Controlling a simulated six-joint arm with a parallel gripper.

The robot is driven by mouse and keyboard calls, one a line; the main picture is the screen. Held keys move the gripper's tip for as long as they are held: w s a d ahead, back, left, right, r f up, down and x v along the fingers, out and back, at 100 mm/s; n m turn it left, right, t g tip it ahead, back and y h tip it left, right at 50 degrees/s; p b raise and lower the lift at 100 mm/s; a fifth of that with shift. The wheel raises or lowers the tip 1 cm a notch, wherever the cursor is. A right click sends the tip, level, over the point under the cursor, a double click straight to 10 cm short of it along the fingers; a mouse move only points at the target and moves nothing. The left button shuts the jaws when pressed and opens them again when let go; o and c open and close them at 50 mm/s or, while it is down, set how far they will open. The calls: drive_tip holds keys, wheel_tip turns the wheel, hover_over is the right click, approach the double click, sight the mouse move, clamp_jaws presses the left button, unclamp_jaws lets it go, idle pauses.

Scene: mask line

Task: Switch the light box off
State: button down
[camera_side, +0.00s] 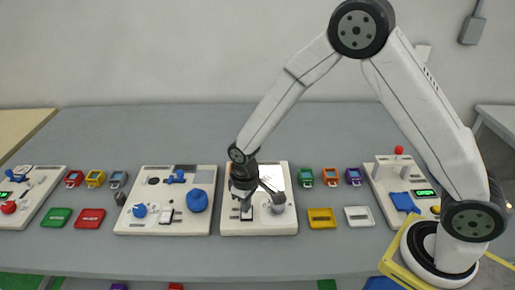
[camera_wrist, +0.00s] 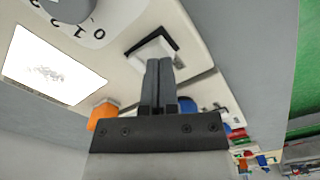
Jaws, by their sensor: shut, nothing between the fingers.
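The light box (camera_side: 260,226) is the cream board in the middle of the table. Its panel (camera_wrist: 48,72) is bright white and looks lit, with faint grey marks. A white rocker switch (camera_wrist: 148,48) in a dark frame sits near the board's edge; it also shows in the side view (camera_side: 246,216). A round grey dial (camera_wrist: 72,8) with printed numbers is beside it. My gripper (camera_wrist: 158,62) is shut and empty, pointing down with its fingertips over the switch, partly covering it. I cannot tell whether they touch it. In the side view my gripper (camera_side: 245,207) is above the board's front part.
An orange part (camera_wrist: 104,114) is on the board beside the panel. Left of it stands a board with blue knobs (camera_side: 165,222). Small colored devices (camera_side: 331,176) and yellow and white trays (camera_side: 321,218) lie to the right. Another board (camera_side: 404,202) stands near my base.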

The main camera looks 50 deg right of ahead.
drive_tip(key=shift+f, duration=0.6)
idle(0.6)
drive_tip(key=shift+r, duration=3.55)
drive_tip(key=shift+s+d, duration=0.1)
drive_tip(key=s+d+r+m+t, duration=0.1)
drive_tip(key=s+d+r, duration=0.1)
drive_tip(key=s+d, duration=0.2)
drive_tip(key=s+d+r+m+t, duration=0.1)
drive_tip(key=s+d+r+m, duration=0.1)
drive_tip(key=s+d, duration=0.3)
drive_tip(key=s, duration=0.4)
drive_tip(key=shift+r+t, duration=0.3)
drive_tip(key=shift+r, duration=0.1)
